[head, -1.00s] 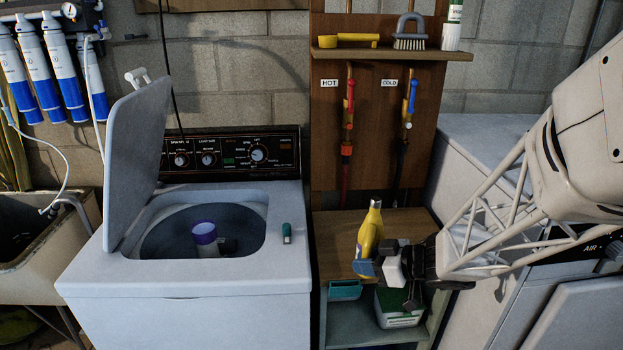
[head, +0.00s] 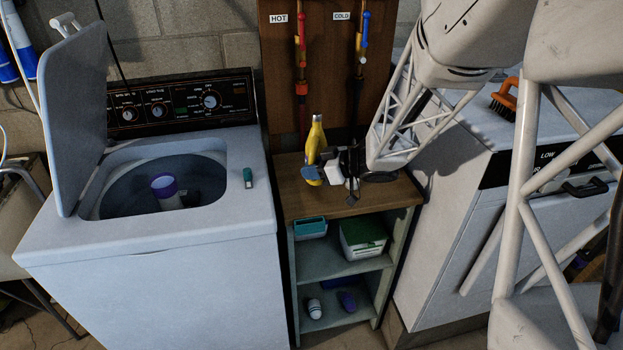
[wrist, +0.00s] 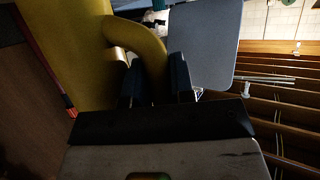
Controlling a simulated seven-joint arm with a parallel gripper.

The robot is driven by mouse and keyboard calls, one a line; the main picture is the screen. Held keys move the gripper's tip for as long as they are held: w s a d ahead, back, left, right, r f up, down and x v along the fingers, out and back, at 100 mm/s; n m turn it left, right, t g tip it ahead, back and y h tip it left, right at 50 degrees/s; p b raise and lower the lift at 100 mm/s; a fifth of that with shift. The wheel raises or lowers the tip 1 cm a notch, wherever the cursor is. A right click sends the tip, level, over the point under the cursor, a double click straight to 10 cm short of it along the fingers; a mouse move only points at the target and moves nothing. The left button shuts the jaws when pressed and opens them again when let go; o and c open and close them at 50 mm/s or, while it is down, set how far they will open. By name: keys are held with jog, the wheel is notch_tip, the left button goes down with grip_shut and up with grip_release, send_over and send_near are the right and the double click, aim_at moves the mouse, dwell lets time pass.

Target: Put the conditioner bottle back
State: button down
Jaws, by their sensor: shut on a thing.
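The yellow bottle (head: 316,139), which I take as the conditioner bottle, is nearly upright at the left part of the small wooden-topped cabinet (head: 357,207). My gripper (head: 327,170) comes from the right and is shut on the bottle. In the wrist view the yellow bottle (wrist: 72,55) fills the upper left, and its looped handle runs between the fingers of my gripper (wrist: 157,82). The bottle's base is partly hidden by the gripper, so I cannot tell whether it touches the cabinet top.
The washer (head: 155,240) stands left with its lid (head: 75,120) raised; a purple-rimmed cup (head: 165,190) is in its opening. The cabinet shelves hold a teal box (head: 310,228) and a green-topped box (head: 362,237). Red (head: 301,55) and blue-handled (head: 361,60) pipes run behind.

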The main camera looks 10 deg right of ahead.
dwell(0.3)
jog(key=shift+f, duration=1.75)
jog(key=shift+f, duration=0.1)
jog(key=c, duration=1)
grip_release()
jog(key=shift+v, duration=6.05)
jog(key=shift+w, duration=0.1)
jog(key=shift+w, duration=0.1)
